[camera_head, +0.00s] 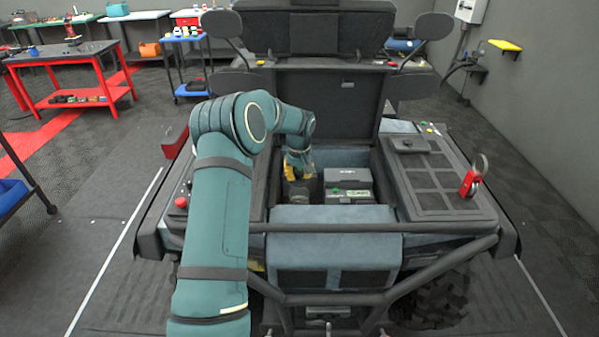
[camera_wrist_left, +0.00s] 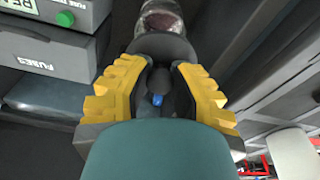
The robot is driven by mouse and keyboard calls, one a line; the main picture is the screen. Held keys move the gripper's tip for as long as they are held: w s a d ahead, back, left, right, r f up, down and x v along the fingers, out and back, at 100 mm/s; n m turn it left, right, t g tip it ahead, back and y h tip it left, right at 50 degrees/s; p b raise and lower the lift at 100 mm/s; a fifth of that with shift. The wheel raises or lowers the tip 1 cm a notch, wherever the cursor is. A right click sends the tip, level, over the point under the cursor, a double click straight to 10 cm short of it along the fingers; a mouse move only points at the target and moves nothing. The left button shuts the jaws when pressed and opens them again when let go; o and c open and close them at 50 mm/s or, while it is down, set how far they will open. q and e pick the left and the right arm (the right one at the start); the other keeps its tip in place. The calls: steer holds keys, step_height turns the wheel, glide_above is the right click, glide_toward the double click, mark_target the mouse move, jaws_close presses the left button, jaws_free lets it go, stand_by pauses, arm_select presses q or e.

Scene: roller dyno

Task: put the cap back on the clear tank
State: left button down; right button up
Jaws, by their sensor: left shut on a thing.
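My left arm reaches over the front of the vehicle into its open bay. My left gripper (camera_head: 296,174), with yellow fingers, is low in the bay and partly hidden by my arm. In the left wrist view the gripper (camera_wrist_left: 158,78) is shut on a dark, rounded thing that looks like the cap (camera_wrist_left: 162,47). A small blue spot shows between the fingers. Just beyond the cap is a cloudy, reddish-brown rounded surface (camera_wrist_left: 163,12), perhaps the clear tank; whether they touch cannot be told. My right gripper is not in view.
A grey fuse box (camera_wrist_left: 52,45) stands close to the left in the wrist view; it also shows right of the gripper in the head view (camera_head: 349,184). The raised lid (camera_head: 330,100) stands behind the bay.

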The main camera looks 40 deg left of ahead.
arm_select(q)
steer(key=shift+f, duration=0.65)
steer(key=shift+w+f+b, duration=0.1)
steer(key=shift+f+b, duration=1.2)
steer(key=shift+f, duration=0.5)
steer(key=shift+f+b, duration=0.25)
steer(key=shift+b, duration=0.05)
stand_by(0.3)
steer(key=shift+c, duration=1.2)
jaws_free()
steer(key=shift+r, duration=0.1)
